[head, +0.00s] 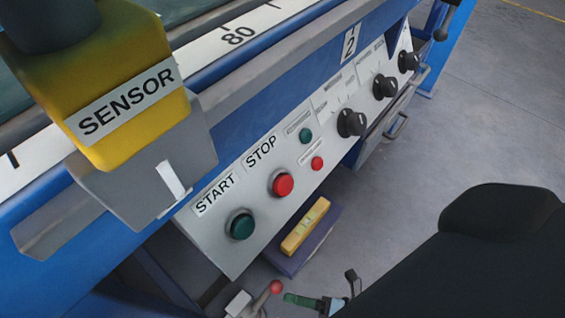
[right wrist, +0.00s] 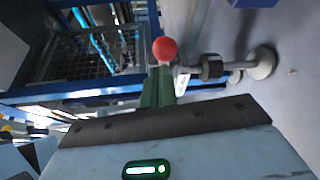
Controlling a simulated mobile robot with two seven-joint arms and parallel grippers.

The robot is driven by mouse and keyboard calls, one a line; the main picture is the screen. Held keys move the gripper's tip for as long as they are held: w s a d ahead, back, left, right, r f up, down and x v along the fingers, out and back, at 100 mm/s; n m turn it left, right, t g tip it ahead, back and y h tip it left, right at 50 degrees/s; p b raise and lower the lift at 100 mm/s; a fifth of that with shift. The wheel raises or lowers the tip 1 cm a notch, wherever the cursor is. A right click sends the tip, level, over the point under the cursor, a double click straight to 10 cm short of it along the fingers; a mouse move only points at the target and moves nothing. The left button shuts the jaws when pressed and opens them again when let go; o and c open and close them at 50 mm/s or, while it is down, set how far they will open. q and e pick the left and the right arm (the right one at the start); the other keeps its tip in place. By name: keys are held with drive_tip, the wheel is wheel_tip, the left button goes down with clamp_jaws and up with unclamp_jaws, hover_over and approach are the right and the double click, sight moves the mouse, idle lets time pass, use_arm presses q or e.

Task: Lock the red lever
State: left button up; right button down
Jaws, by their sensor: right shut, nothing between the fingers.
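The red lever shows as a red ball knob (head: 275,287) at the bottom of the head view, below the control panel. It also shows in the right wrist view as a red ball (right wrist: 165,48) straight beyond the fingertips. My right gripper (head: 292,298) has green fingers and is just right of the knob in the head view. In the right wrist view its fingers (right wrist: 160,85) are shut together and empty. The fingertips are very close to the knob; I cannot tell whether they touch it. Most of the lever's shaft is hidden. My left gripper is not in view.
A control panel (head: 225,262) with a green start button (head: 241,224), a red stop button (head: 283,184) and black knobs runs above the lever. A yellow sensor block (head: 125,85) overhangs at left. A yellow item (head: 305,228) sits on a dark block. Grey floor (head: 420,150) lies clear at right.

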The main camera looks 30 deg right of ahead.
drive_tip(key=shift+r+p+v, duration=0.15)
drive_tip(key=shift+p+v, duration=0.1)
drive_tip(key=shift+v, duration=0.85)
drive_tip(key=shift+r+p+v, duration=0.15)
drive_tip(key=shift+p+v, duration=0.1)
drive_tip(key=shift+v, duration=0.9)
drive_tip(key=shift+a, duration=0.15)
